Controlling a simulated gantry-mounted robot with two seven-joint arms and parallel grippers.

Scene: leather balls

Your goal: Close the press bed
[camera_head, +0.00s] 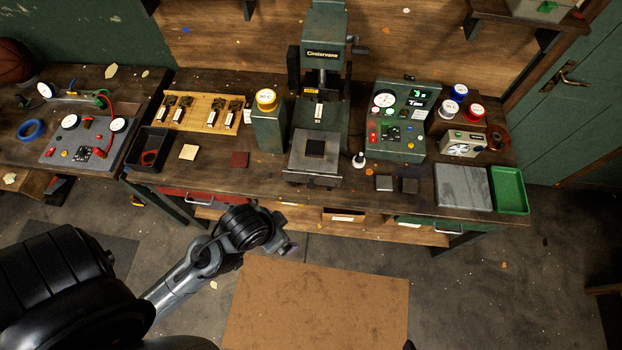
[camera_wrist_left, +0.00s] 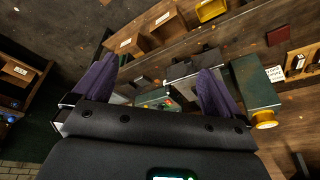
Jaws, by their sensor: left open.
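The green press (camera_head: 325,60) stands at the middle of the bench. Its bed, a grey metal plate (camera_head: 299,172), extends toward the front edge of the bench and carries a dark square piece (camera_head: 315,148). The bed also shows in the left wrist view (camera_wrist_left: 190,66). My left gripper (camera_head: 291,249) hangs in front of the bench, below and slightly left of the bed, apart from it. In the left wrist view its two purple fingers (camera_wrist_left: 158,65) are spread, with nothing held between them.
A grey slab (camera_head: 463,187) and green tray (camera_head: 509,190) lie farther right. The floor before the bench is open.

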